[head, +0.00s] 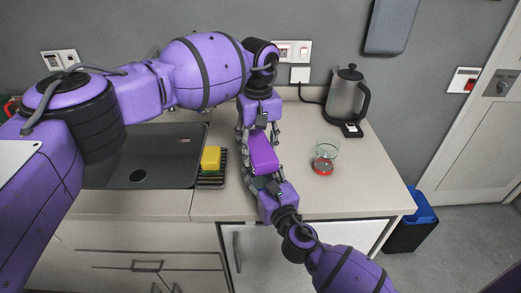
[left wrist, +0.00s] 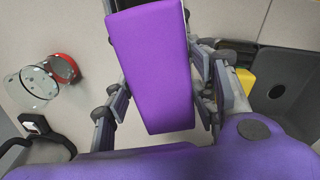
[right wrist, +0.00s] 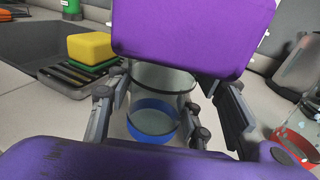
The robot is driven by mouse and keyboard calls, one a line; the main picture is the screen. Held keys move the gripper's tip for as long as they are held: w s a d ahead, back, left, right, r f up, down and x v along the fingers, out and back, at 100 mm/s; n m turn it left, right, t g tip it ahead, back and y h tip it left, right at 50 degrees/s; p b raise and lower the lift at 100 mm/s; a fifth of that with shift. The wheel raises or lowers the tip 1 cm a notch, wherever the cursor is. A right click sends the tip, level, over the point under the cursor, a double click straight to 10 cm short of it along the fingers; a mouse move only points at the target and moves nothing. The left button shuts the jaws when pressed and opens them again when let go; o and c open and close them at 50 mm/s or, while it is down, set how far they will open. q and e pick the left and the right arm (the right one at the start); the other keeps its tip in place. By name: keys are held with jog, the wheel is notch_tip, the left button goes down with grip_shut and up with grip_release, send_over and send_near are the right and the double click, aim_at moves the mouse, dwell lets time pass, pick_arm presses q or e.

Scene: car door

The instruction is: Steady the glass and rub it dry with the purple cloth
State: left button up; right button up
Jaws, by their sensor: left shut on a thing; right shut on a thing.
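The purple cloth (head: 263,154), a thick flat pad, is between the fingers of my left gripper (head: 259,134), which is shut on it; it fills the middle of the left wrist view (left wrist: 152,70). My right gripper (head: 265,184) is shut on a clear glass with a blue base (right wrist: 152,117), seen upright between its fingers in the right wrist view. The cloth (right wrist: 190,35) hangs over the glass's rim there and hides part of it; I cannot tell if they touch. In the head view the cloth and grippers mostly hide this glass.
Another glass, with a red base (head: 325,157), stands on the counter (head: 365,190) to the right. A kettle (head: 346,97) is behind it. A yellow and green sponge (head: 211,158) sits on a dark rack beside the sink (head: 150,160) at left. The counter's front right is clear.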

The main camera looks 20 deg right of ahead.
pick_arm(q)
jog(key=shift+w, duration=0.6)
jog(key=shift+r, duration=0.1)
jog(key=shift+r, duration=3.45)
pick_arm(e)
jog(key=o, duration=1.4)
jog(key=shift+c, duration=0.2)
